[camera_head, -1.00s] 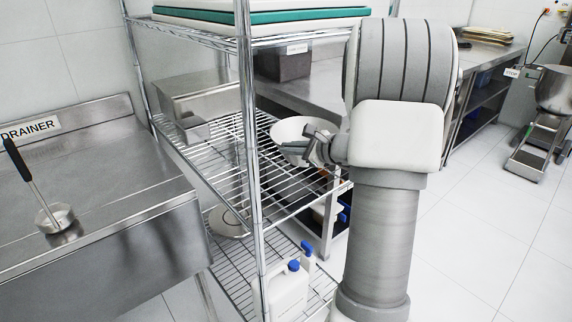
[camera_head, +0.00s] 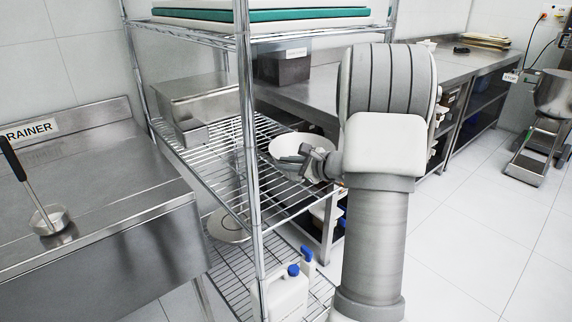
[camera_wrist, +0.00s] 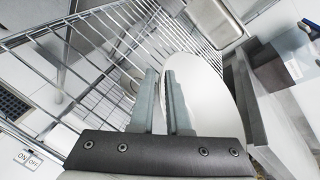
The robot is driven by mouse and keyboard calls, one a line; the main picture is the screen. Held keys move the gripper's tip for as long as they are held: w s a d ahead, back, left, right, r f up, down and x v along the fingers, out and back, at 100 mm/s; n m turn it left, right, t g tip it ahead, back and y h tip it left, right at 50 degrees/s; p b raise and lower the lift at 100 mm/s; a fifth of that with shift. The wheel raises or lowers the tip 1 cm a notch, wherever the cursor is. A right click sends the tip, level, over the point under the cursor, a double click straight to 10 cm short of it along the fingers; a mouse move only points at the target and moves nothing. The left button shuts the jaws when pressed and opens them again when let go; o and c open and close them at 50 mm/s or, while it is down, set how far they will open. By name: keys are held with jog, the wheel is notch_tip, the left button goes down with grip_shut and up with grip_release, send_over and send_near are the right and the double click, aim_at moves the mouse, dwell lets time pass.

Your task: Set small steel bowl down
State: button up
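The small steel bowl (camera_head: 288,143) is pale and round, at the right end of the middle wire shelf (camera_head: 213,172) in the head view. My gripper (camera_head: 306,160) is at its near side, with the rim between its fingers. In the wrist view the fingers (camera_wrist: 165,80) are close together on the bowl's edge, and the bowl's smooth pale side (camera_wrist: 205,90) fills the area right of them. The bowl looks tilted there. Whether its base touches the wires cannot be told. My arm hides part of the scene to the right.
A steel container (camera_head: 190,97) stands on the same shelf at the back left. Upright posts (camera_head: 247,120) and the upper shelf with trays (camera_head: 270,16) frame the space. A steel counter (camera_head: 315,100) lies behind.

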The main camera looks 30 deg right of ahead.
jog(key=shift+o, duration=1.4)
jog(key=shift+r, duration=0.1)
jog(key=shift+r+p, duration=0.2)
jog(key=shift+p, duration=0.1)
jog(key=p+v, duration=0.1)
jog(key=v, duration=1.1)
jog(key=shift+f+p, duration=0.2)
jog(key=shift+p, duration=0.15)
jog(key=shift+s, duration=0.1)
